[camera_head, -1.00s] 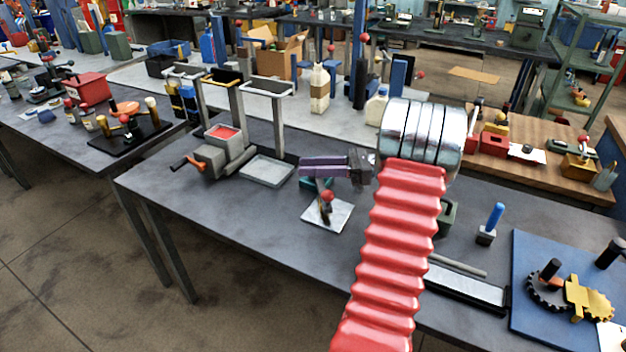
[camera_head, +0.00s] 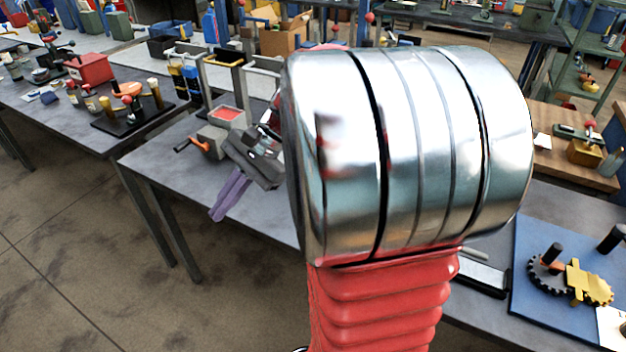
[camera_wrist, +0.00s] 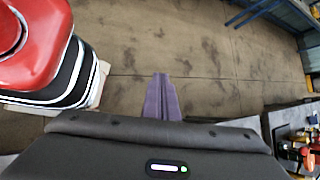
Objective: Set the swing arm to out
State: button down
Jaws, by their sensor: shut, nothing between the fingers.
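My gripper (camera_head: 218,212) has two purple fingers, shut together and empty. It points down and left over the front edge of the bench, short of the grey decanting unit (camera_head: 209,141). In the wrist view the fingers (camera_wrist: 162,80) lie against each other with only floor beyond them. The unit has a red-filled top pan (camera_head: 225,114) and an orange handle (camera_head: 193,146) sticking out to the left. Upright posts with rectangular frames (camera_head: 262,64) stand behind it. I cannot tell for certain which part is the swing arm. My arm hides the middle of the bench.
The grey bench (camera_head: 165,160) has a free front-left corner. A blue board (camera_head: 525,275) with gears is at the right. A separate bench at left holds a red box (camera_head: 88,68) and a black stand (camera_head: 130,115). Open floor (camera_head: 60,240) lies in front.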

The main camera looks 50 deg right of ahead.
jog(key=s+a+r+n+t+h, duration=0.1)
jog(key=s+a+n+h, duration=0.6)
jog(key=n, duration=0.9)
jog(key=s+a+t, duration=0.1)
jog(key=s+a, duration=0.1)
jog(key=s, duration=0.2)
jog(key=shift+a+t+h, duration=0.25)
jog(key=shift+t+h, duration=0.15)
jog(key=shift+s, duration=0.15)
